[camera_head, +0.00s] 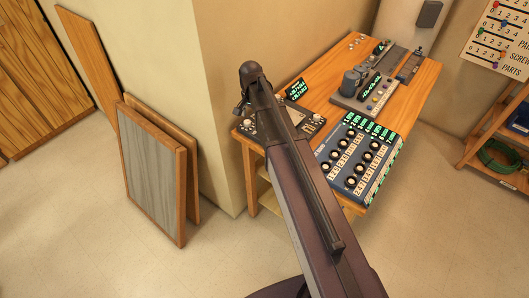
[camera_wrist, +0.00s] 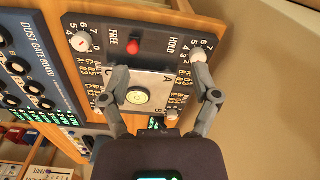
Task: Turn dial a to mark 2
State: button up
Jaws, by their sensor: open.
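In the wrist view a dark panel (camera_wrist: 108,60) carries white knobs near its corners, with digits printed around them. One knob (camera_wrist: 80,42) is at the upper left, one (camera_wrist: 197,54) at the upper right, and one (camera_wrist: 172,114) at the lower right. A letter A is printed on the pale centre plate (camera_wrist: 150,80); I cannot tell which knob is dial a. My gripper (camera_wrist: 160,73) is open over the panel, its right fingertip overlapping the upper-right knob in the picture; contact is unclear. In the head view my gripper (camera_head: 246,100) is above the panel's left part.
A red switch (camera_wrist: 133,47) sits between FREE and HOLD. A yellow-green round piece (camera_wrist: 137,96) is on the centre plate. A blue dust gate board (camera_head: 340,185) with several knobs stands beside the panel on the wooden bench (camera_head: 340,60). Framed boards (camera_head: 155,175) lean at the left wall.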

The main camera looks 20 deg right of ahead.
jog(key=s+f+n+b, duration=0.1)
jog(key=s+n, duration=0.6)
jog(key=s, duration=1)
jog(key=shift+f+n, duration=0.15)
jog(key=shift+n, duration=0.15)
jog(key=shift+a, duration=0.1)
jog(key=shift+s+n, duration=0.3)
jog(key=shift+s, duration=0.5)
